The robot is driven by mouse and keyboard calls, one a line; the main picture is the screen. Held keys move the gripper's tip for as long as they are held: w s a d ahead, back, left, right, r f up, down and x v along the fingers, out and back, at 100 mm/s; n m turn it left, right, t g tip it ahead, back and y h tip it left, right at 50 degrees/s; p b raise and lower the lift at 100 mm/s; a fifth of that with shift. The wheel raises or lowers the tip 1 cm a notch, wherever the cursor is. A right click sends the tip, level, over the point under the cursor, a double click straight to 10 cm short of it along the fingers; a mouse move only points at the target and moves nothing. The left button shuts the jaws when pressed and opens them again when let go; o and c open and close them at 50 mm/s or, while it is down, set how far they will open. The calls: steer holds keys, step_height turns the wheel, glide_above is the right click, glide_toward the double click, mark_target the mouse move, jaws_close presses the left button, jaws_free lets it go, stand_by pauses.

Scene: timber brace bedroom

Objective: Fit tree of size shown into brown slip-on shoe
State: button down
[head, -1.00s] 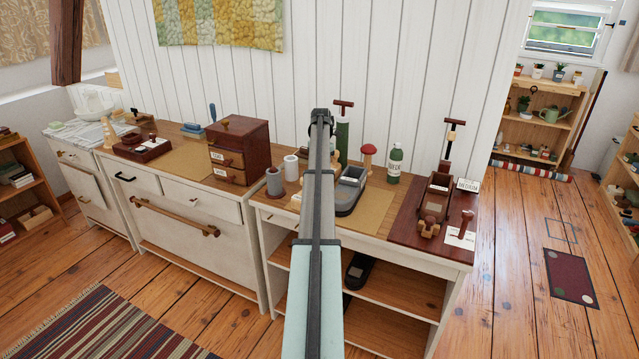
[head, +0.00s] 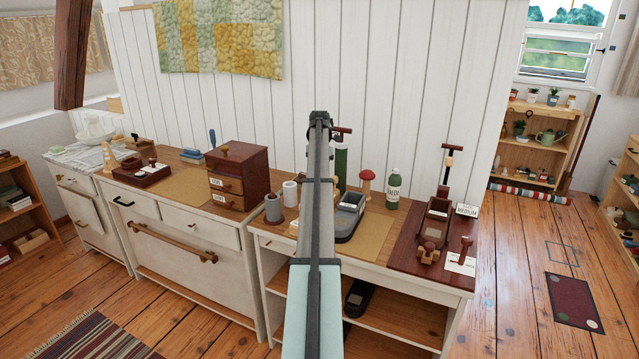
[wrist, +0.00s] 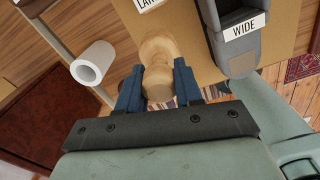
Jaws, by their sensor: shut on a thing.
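In the wrist view, my gripper (wrist: 159,90) is shut on a pale turned wooden piece (wrist: 160,50) with a rounded end; I cannot tell its size from any mark. A dark brown open piece (head: 437,212), seemingly the slip-on shoe, sits on a dark red-brown board (head: 408,252) at the worktop's right end. A card reading MEDIUM (head: 467,211) stands behind it. A white card (head: 461,264) with a brown handled piece (head: 465,246) lies in front, right.
A grey holder (head: 349,216), marked WIDE in the wrist view (wrist: 243,28), stands left of the board. A green bottle (head: 393,190), red-topped mushroom (head: 367,184) and white roll (head: 290,193) stand nearby. A dark drawer box (head: 238,178) is farther left. Tan mat (head: 372,245) is partly bare.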

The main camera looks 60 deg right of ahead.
steer(key=s+d+r+n, duration=0.1)
steer(key=s+d+n, duration=0.2)
steer(key=s+n, duration=0.9)
steer(key=s+d+r+n, duration=0.2)
steer(key=s+d+n, duration=0.1)
steer(key=s+n, duration=0.9)
steer(key=s+d+r+n, duration=0.1)
steer(key=s+d+n, duration=0.2)
steer(key=s+n, duration=0.8)
steer(key=s, duration=0.9)
steer(key=shift+s+r+n, duration=0.2)
steer(key=shift+r+n, duration=0.1)
steer(key=shift+n, duration=0.1)
steer(key=shift+f, duration=0.1)
steer(key=shift+f, duration=4.85)
